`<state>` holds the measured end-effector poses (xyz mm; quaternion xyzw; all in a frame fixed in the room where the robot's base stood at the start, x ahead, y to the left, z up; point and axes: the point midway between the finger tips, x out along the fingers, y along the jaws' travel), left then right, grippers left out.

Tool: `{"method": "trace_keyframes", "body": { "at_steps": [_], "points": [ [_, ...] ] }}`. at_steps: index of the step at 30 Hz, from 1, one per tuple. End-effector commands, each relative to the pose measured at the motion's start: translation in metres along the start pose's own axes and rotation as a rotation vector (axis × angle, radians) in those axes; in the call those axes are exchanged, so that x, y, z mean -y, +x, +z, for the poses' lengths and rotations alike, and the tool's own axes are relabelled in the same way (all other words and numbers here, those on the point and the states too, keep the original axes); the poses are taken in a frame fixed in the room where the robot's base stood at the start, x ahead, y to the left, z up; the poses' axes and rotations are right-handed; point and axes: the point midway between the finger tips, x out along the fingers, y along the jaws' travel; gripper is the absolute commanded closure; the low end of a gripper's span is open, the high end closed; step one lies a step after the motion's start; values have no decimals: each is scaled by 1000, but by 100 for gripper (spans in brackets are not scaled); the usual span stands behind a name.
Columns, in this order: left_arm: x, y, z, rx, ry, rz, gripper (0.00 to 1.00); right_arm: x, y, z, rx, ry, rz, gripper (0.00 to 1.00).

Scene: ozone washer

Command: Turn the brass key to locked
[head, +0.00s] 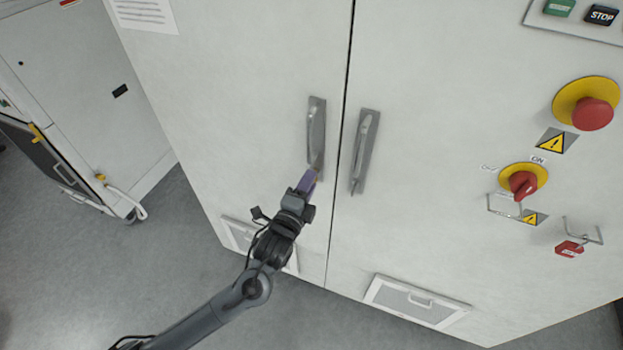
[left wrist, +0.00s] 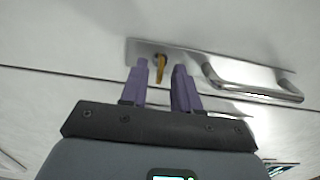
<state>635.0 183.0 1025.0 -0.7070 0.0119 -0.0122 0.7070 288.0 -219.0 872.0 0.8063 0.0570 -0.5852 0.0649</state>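The brass key (left wrist: 160,70) sits in a lock at one end of a metal handle plate (left wrist: 143,48), its bow pointing towards my gripper in the left wrist view. In the head view this plate (head: 317,104) is on the left cabinet door, and the key is mostly hidden by my fingers. My left gripper (head: 312,176) is at the plate's lower end. In the left wrist view its two purple fingers (left wrist: 158,76) are open, one on each side of the key, with a gap visible around it. My right gripper is not in view.
A bar handle (left wrist: 255,84) stands out beside the lock on the same plate. The right door has a similar handle (head: 363,150). Further right are a red emergency button (head: 592,113) and a red rotary switch (head: 523,183). Vent grilles (head: 415,301) lie low on the doors.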

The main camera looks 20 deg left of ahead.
Motion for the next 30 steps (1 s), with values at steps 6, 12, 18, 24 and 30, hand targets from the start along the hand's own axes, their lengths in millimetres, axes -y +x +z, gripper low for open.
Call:
{"method": "trace_keyframes", "body": {
  "at_steps": [6, 12, 18, 24, 30],
  "points": [
    [0, 19, 0, 1, 0, 0, 69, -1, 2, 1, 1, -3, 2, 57],
    [0, 23, 0, 0, 0, 0, 69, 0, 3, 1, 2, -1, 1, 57],
    [0, 23, 0, 0, 0, 0, 72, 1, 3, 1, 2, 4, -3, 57],
    [0, 23, 0, 0, 0, 0, 100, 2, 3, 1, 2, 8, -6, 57],
    [0, 22, 0, 0, -1, 0, 100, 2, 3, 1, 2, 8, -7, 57]
  ]
}}
